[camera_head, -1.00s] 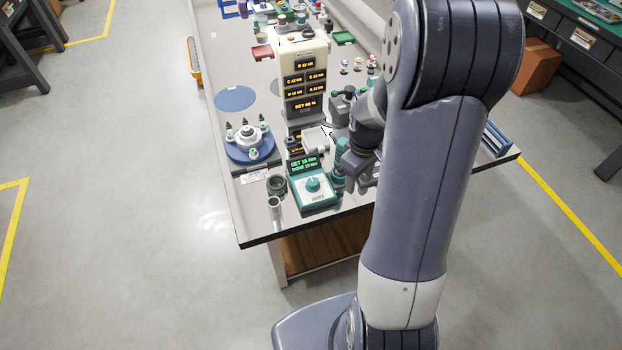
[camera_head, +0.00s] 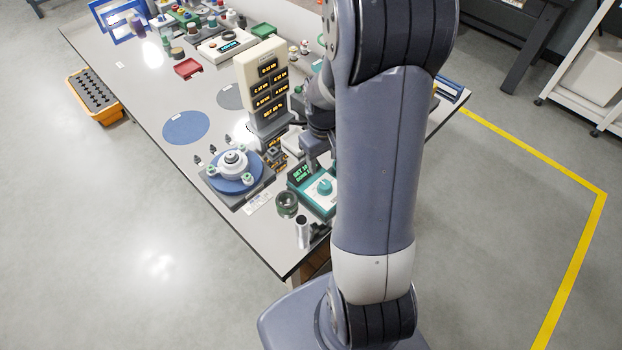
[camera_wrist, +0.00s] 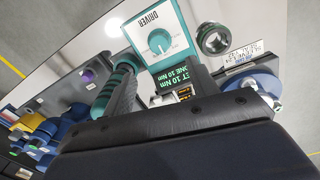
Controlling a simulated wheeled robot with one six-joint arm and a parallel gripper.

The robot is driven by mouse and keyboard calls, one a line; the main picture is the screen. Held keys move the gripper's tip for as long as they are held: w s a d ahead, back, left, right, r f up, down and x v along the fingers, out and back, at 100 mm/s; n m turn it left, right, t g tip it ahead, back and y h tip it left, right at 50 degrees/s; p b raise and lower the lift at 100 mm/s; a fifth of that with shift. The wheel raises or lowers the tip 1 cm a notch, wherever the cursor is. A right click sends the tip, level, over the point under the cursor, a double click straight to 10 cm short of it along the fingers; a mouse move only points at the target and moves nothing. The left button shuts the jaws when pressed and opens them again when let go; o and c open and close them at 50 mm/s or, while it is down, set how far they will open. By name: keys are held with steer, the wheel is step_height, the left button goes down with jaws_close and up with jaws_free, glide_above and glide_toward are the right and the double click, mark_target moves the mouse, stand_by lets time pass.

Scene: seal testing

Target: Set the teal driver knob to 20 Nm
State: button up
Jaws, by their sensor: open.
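The teal driver box (camera_head: 306,197) stands near the table's front corner, partly behind my arm. Its round teal knob (camera_head: 325,187) sits on a pale face. The wrist view shows the box (camera_wrist: 186,42), the knob (camera_wrist: 159,40) with a scale around it, and the word DRIVER. Its display (camera_wrist: 180,83) shows green text, partly cut off, reading 10 Nm on both lines. My gripper (camera_head: 314,158) is open just behind the box and apart from the knob. My arm hides part of it.
A teal and black hand tool (camera_wrist: 118,88) stands beside the box. A dark green ring (camera_head: 287,204) and a metal cylinder (camera_head: 302,232) are close to its left. A blue round fixture (camera_head: 236,176) and a display tower (camera_head: 262,85) stand farther left and back.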

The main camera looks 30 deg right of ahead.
mark_target(325, 184)
steer(key=f, duration=1)
steer(key=shift+d+f+p, duration=0.3)
steer(key=shift+d+f, duration=0.05)
steer(key=shift+f, duration=0.05)
steer(key=c, duration=1)
steer(key=shift+o, duration=0.2)
steer(key=shift+f+m+b, duration=0.1)
steer(key=shift+m+b, duration=0.3)
steer(key=m+b, duration=0.2)
steer(key=m, duration=0.1)
steer(key=shift+m+b, duration=1.1)
steer(key=shift+m, duration=0.9)
